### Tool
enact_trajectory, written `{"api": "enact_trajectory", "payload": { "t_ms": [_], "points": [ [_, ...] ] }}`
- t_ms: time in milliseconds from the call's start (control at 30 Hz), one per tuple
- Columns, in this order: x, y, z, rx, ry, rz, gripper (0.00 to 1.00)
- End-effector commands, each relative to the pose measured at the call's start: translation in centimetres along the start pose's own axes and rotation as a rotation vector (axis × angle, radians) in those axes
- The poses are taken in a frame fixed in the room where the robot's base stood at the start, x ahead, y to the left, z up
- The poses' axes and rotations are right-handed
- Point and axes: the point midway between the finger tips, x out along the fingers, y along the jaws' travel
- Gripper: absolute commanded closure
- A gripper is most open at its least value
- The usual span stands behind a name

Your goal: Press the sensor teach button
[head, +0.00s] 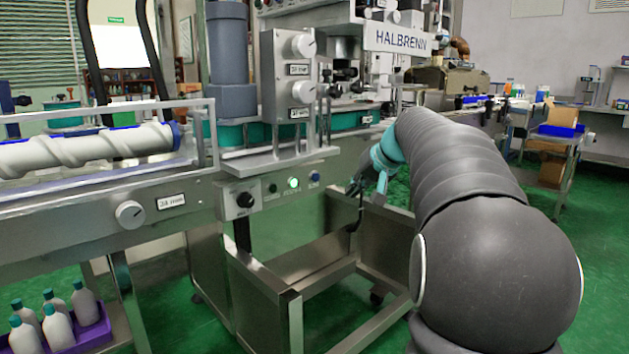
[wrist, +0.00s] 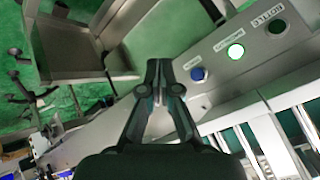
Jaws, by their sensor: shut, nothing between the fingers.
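A row of controls sits on the machine's front panel.
A steel frame cart (head: 262,284) stands below the panel. Above are a grey box with dials (head: 289,90) and the teal conveyor (head: 345,122). A guarded white screw (head: 85,150) is at left, above a purple crate (head: 94,335) of bottles. Green floor lies open around the cart.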

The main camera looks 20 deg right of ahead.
Motion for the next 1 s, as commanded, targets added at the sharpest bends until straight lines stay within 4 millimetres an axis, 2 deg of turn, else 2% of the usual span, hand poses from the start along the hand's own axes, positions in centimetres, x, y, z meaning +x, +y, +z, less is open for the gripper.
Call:
{"api": "enact_trajectory", "payload": {
  "t_ms": [333,800,1000],
  "points": [
    [0.7,-0.7,-0.6,0.0,-0.002,0.0,1.0],
    [4.5,-3.6,-3.5,-0.001,-0.002,0.0,1.0],
    [5.7,-4.3,-4.2,0.0,-0.002,0.001,1.0]
  ]
}}
